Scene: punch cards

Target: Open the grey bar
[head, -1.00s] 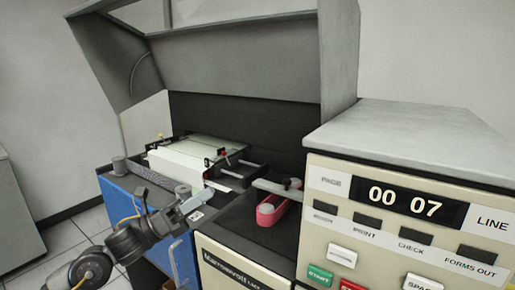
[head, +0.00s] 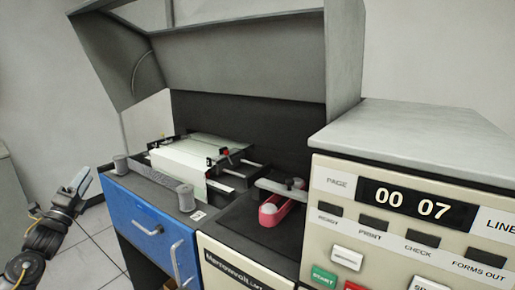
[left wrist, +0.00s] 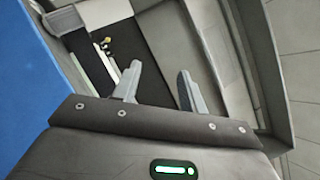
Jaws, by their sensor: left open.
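A light grey bar (head: 277,189) lies across the dark deck, over a red-pink looped part (head: 268,217), in the middle of the head view. A dark knob (head: 298,183) is at its right end. My left gripper (head: 80,178) is at the far left, clear of the machine and well apart from the bar. Its two grey fingers are open and empty, as the left wrist view (left wrist: 158,78) also shows. I cannot make out the bar in the left wrist view. My right gripper is not in view.
A blue cabinet front (head: 130,212) with metal handles is near my left gripper. Grey spools (head: 186,198) and a paper carriage (head: 185,160) sit on the deck. A raised grey hood (head: 240,60) stands behind. A control console (head: 400,215) blocks the right. Floor at left is free.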

